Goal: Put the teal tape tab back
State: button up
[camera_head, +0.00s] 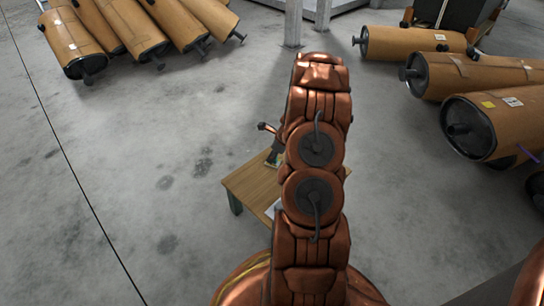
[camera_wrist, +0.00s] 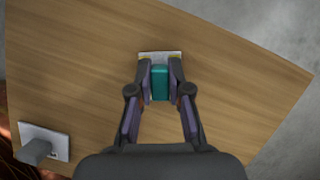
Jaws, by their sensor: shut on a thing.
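The teal tape tab (camera_wrist: 160,84) is a small teal block between the two fingers of my gripper (camera_wrist: 160,74) in the wrist view. The fingers are shut on its sides. A pale plate or card (camera_wrist: 160,55) lies just beyond and partly under the fingertips on the wooden table (camera_wrist: 75,70); I cannot tell whether the tab touches it. In the head view my copper arm hides most of the gripper area, and the tab cannot be made out there.
A second pale plate (camera_wrist: 59,141) with a grey upright piece stands at the table's lower left in the wrist view. The small table (camera_head: 245,187) stands on open concrete floor.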

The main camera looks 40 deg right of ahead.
jog(key=o, duration=0.7)
jog(key=shift+o, duration=0.2)
jog(key=p+v, duration=0.4)
jog(key=v, duration=0.8)
jog(key=s+a+r+n+g+y, duration=0.1)
jog(key=a+r+n, duration=0.4)
jog(key=a, duration=0.4)
jog(key=s+a+r+n+g, duration=0.1)
jog(key=a+r+n, duration=0.45)
jog(key=a, duration=0.45)
jog(key=s+a+r+n+g+y, duration=0.1)
jog(key=a+r+n+g, duration=0.1)
jog(key=a+r+n, duration=0.5)
jog(key=s+a+r+n+g+h, duration=0.1)
jog(key=s+a+n, duration=0.5)
jog(key=s, duration=0.6)
jog(key=s+a+r+n+g+h, duration=0.2)
jog(key=s+a+r+n, duration=0.2)
jog(key=s+a+n, duration=0.3)
jog(key=s+n, duration=0.1)
jog(key=s, duration=0.4)
jog(key=shift+a+g+h, duration=0.15)
jog(key=shift+g+h, duration=0.15)
jog(key=shift+g, duration=0.1)
